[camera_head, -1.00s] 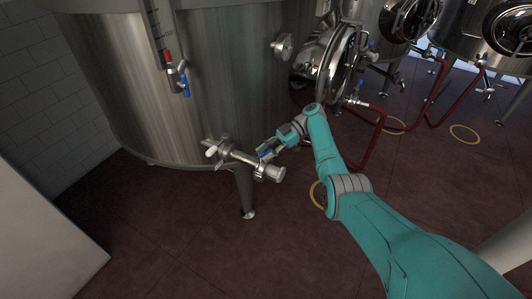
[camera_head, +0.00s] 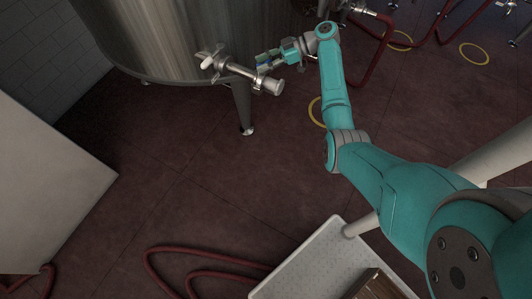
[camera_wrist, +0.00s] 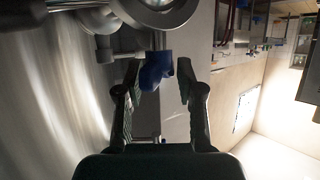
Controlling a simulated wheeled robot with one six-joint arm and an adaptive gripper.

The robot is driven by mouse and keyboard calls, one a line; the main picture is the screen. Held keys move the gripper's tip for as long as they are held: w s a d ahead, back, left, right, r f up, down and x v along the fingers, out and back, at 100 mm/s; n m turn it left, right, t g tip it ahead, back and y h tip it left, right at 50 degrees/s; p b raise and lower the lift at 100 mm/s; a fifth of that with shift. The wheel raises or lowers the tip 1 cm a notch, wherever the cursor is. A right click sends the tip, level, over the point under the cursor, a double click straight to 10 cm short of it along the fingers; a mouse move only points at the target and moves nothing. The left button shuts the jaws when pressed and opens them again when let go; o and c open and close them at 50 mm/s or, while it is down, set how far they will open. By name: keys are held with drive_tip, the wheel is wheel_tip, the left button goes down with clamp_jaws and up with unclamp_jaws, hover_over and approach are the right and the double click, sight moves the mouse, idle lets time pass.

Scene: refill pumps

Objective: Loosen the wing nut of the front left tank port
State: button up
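The steel tank port (camera_head: 240,70) sticks out low on the big tank (camera_head: 165,40) in the head view, with a clamp and a white-tipped lever near the tank wall. A small blue part (camera_wrist: 155,69) sits on the port fitting in the wrist view; I cannot tell for certain that it is the wing nut. My gripper (camera_head: 263,61) is beside the port's outer end. In the wrist view my gripper (camera_wrist: 160,76) is open, with the blue part between its fingertips. A gap shows at the right finger; contact at the left finger is unclear.
A tank leg (camera_head: 243,108) stands below the port. A red hose (camera_head: 190,252) lies on the floor at the front, and another (camera_head: 375,50) runs behind my arm. A pale panel (camera_head: 50,175) is at the left.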

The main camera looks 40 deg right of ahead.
drive_tip(key=m+t+h, duration=0.4)
drive_tip(key=m+h, duration=0.1)
drive_tip(key=m, duration=0.1)
drive_tip(key=shift+a+t, duration=0.1)
drive_tip(key=shift+t, duration=0.3)
drive_tip(key=m+t+h, duration=0.1)
drive_tip(key=m+h, duration=0.5)
drive_tip(key=h, duration=0.1)
drive_tip(key=shift+m+h, duration=0.3)
drive_tip(key=shift+w+m+g+h, duration=0.1)
drive_tip(key=shift+m+g+h, duration=0.45)
drive_tip(key=shift+m+h, duration=1.05)
drive_tip(key=shift+m+g+h, duration=0.55)
drive_tip(key=shift+m+h, duration=0.85)
drive_tip(key=shift+h, duration=0.4)
drive_tip(key=m+g+h, duration=0.4)
drive_tip(key=m+g, duration=0.1)
drive_tip(key=m, duration=0.1)
drive_tip(key=v, duration=1)
drive_tip(key=s+a+f+n+t+y, duration=0.2)
drive_tip(key=s+a+f+n+y, duration=0.1)
drive_tip(key=s+a+f+n, duration=0.2)
drive_tip(key=s+a+f+n+t+y, duration=0.3)
drive_tip(key=s+f, duration=0.7)
drive_tip(key=s, duration=0.4)
drive_tip(key=shift+a+f+n+y, duration=0.25)
drive_tip(key=shift+a+n+y, duration=0.35)
drive_tip(key=shift+a+n, duration=0.35)
